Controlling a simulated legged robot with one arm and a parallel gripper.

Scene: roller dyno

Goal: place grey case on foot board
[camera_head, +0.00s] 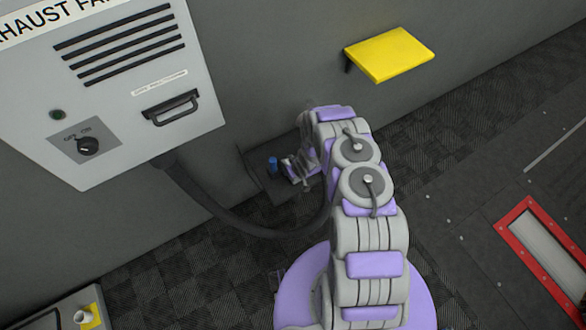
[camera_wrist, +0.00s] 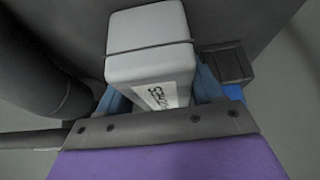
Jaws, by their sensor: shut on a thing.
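The grey case (camera_wrist: 150,45) is a pale box with a dark band around it and a label with dark writing on its near face. My gripper (camera_wrist: 160,90) is shut on it, with blue fingers on both sides. In the head view, my gripper (camera_head: 280,168) is low beside the wall, and the case cannot be made out there. A dark, flat board (camera_head: 265,185) lies under and beside the gripper at the wall's foot; it looks like the foot board, partly hidden by my arm. I cannot tell whether the case touches it.
A grey exhaust fan box (camera_head: 120,85) hangs on the wall at left, with a dark hose (camera_head: 215,215) curving down behind my arm. A yellow shelf (camera_head: 390,54) juts from the wall. A red-framed floor opening (camera_head: 545,245) is at right. Checkered floor lies between.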

